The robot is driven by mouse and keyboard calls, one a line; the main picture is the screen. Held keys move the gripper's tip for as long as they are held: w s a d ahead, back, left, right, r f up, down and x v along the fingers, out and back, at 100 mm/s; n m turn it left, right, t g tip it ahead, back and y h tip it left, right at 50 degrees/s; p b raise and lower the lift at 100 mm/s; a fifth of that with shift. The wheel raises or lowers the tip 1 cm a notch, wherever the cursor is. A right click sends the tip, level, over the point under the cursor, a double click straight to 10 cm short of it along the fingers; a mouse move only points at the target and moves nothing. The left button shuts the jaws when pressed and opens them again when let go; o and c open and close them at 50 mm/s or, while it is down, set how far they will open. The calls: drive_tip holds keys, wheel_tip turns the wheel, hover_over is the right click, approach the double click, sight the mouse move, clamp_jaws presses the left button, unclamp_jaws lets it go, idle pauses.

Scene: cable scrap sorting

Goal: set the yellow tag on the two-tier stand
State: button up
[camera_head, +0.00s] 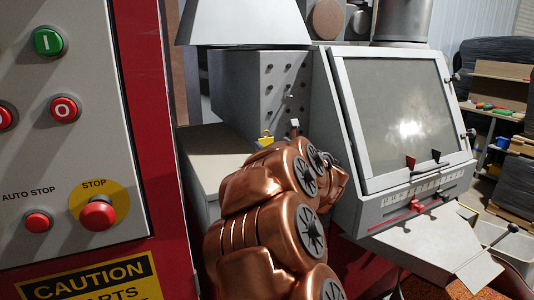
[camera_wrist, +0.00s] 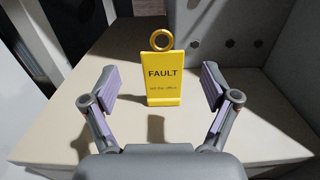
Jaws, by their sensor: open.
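The yellow tag (camera_wrist: 162,75) stands upright on a beige top (camera_wrist: 225,125) in the wrist view. It has a ring at its top and a folded lip at its foot, and reads "FAULT". My gripper (camera_wrist: 159,82) is open, with one finger to each side of the tag and clear gaps between. In the head view the tag (camera_head: 266,138) shows small, just above my copper arm, which hides most of my gripper. I cannot pick out the two-tier stand for certain in either view.
A grey panel with holes (camera_wrist: 230,55) rises close behind and right of the tag. In the head view, a machine with a large window (camera_head: 395,110) stands right of my arm. A red-edged control panel with a stop button (camera_head: 98,213) stands at the left.

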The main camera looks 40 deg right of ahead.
sight(266, 139)
drive_tip(key=shift+p+x, duration=0.3)
drive_tip(key=shift+x, duration=0.55)
drive_tip(key=shift+p+x, duration=0.55)
drive_tip(key=shift+x, duration=1.4)
drive_tip(key=shift+d+f, duration=0.1)
drive_tip(key=shift+d, duration=0.05)
drive_tip(key=c, duration=1)
drive_tip(key=shift+c, duration=0.2)
drive_tip(key=shift+s+r+b, duration=0.1)
drive_tip(key=shift+r+b, duration=0.2)
drive_tip(key=shift+r, duration=1.25)
drive_tip(key=s+a+r+b, duration=0.2)
drive_tip(key=s+a, duration=0.7)
drive_tip(key=s, duration=0.3)
drive_tip(key=shift+s+a+b, duration=0.3)
drive_tip(key=shift+s+b, duration=0.05)
